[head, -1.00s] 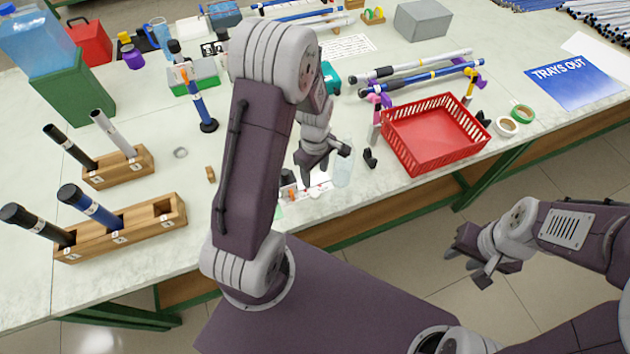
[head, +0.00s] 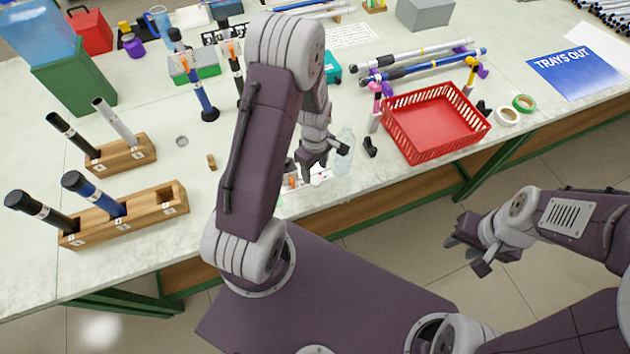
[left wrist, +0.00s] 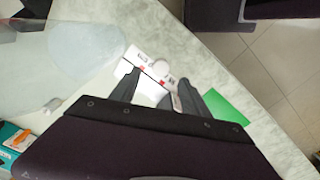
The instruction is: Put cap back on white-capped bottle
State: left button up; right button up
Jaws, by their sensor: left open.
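A clear bottle (head: 345,152) stands near the table's front edge, just right of my left gripper (head: 326,158) in the head view. In the left wrist view a large clear shape, apparently this bottle (left wrist: 62,55), fills the upper left, outside the fingers. My left gripper (left wrist: 168,88) is open over a white card with red marks (left wrist: 148,62). A small white rounded thing (left wrist: 161,67) shows between its fingers; I cannot tell whether it is the cap. My right gripper (head: 470,255) is open and empty over the floor, away from the table.
A red basket (head: 437,147) stands right of the bottle, with a small black object (head: 370,147) between them. Wooden rod holders (head: 150,215) stand at the left. A blue rod (head: 203,98) stands upright behind my left arm. Bare table lies around the small wooden block (head: 212,162).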

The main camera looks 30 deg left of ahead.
aim_at(315, 181)
pick_arm(q)
notch_tip(315, 181, down, 5)
jog(key=shift+f, duration=0.1)
jog(key=shift+s, duration=0.1)
grip_shut()
